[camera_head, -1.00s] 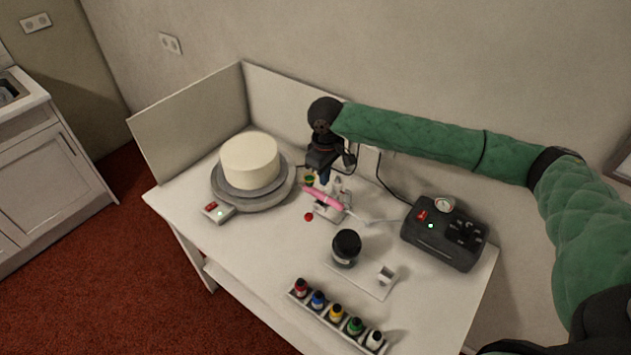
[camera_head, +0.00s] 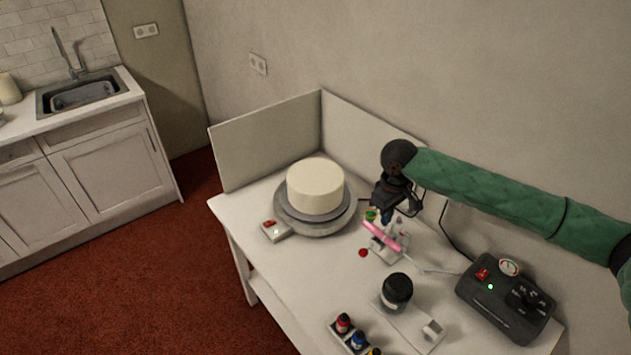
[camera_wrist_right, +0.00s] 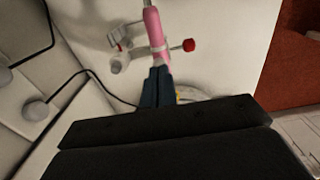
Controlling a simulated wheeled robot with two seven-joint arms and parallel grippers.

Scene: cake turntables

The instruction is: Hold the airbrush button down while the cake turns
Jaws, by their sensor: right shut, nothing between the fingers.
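The pink airbrush (camera_head: 382,238) rests in a small white stand on the table, and also shows in the right wrist view (camera_wrist_right: 154,28). A red round piece (camera_wrist_right: 189,45) shows beside it there; in the head view it is a red spot (camera_head: 364,253). My right gripper (camera_head: 387,215) points down at the airbrush's rear. Its dark blue fingertips (camera_wrist_right: 157,82) are shut and empty, at or very close to the pink body; I cannot tell whether they touch or press a button. The white cake (camera_head: 315,186) sits on the grey turntable (camera_head: 314,226). My left gripper is not in view.
A switch box (camera_head: 276,231) with a red switch stands before the turntable. A black compressor (camera_head: 505,300) with a green light is at right. A dark jar (camera_head: 397,291) and paint bottles (camera_head: 344,324) stand in front. White panels (camera_head: 268,140) close the back.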

